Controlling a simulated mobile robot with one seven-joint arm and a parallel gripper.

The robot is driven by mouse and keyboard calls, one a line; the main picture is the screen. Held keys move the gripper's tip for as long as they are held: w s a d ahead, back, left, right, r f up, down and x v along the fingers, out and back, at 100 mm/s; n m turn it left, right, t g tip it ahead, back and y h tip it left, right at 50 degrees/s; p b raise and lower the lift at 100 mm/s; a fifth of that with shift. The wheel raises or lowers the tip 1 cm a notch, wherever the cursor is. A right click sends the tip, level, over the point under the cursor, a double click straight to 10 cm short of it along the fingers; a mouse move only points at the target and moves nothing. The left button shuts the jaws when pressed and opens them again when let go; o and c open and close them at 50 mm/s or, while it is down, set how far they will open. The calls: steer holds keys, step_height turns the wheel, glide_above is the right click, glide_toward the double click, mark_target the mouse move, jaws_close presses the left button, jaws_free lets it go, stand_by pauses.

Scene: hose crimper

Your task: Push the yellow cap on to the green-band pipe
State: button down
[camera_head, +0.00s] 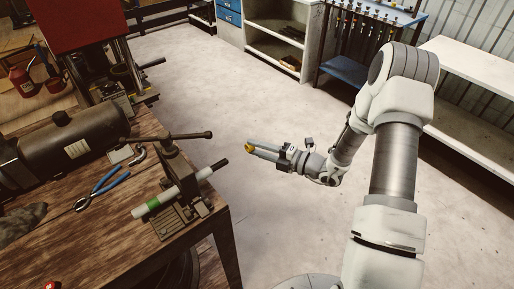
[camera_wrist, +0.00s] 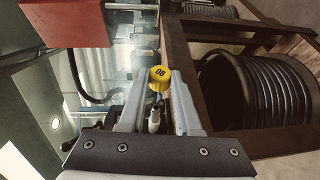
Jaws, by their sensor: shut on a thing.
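The yellow cap (camera_head: 250,147) is held at the tips of my gripper (camera_head: 258,148), off the bench to the right. In the wrist view the yellow cap (camera_wrist: 159,78) shows dark marks like "08" on its face, between the fingers of my gripper (camera_wrist: 155,97). The green-band pipe (camera_head: 178,190) is a white pipe with a green band near its left end and a dark right end. It lies at a slant in the vise (camera_head: 181,172) on the wooden bench. The dark end points toward my gripper, with a gap between it and the cap.
Blue-handled pliers (camera_head: 103,182) and a dark cylinder tank (camera_head: 70,145) lie left on the bench. The vise handle (camera_head: 185,136) sticks out above the pipe. The floor right of the bench is clear. A coiled hose reel (camera_wrist: 265,90) shows in the wrist view.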

mark_target(226, 159)
steer(key=shift+r, duration=0.1)
steer(key=shift+s+a+p, duration=0.15)
steer(key=shift+s+a, duration=0.4)
steer(key=shift+a, duration=0.25)
steer(key=shift+s+a+p, duration=0.2)
steer(key=shift+s+a, duration=0.35)
steer(key=shift+a, duration=0.25)
steer(key=shift+s+a+p, duration=0.15)
steer(key=shift+s+a, duration=0.4)
steer(key=shift+a, duration=0.25)
steer(key=shift+p, duration=0.55)
steer(key=shift+s+a, duration=0.65)
steer(key=shift+a, duration=0.3)
stand_by(0.3)
steer(key=shift+s+a, duration=0.2)
steer(key=shift+a, duration=0.1)
steer(key=c, duration=0.5)
jaws_free()
steer(key=shift+d, duration=0.15)
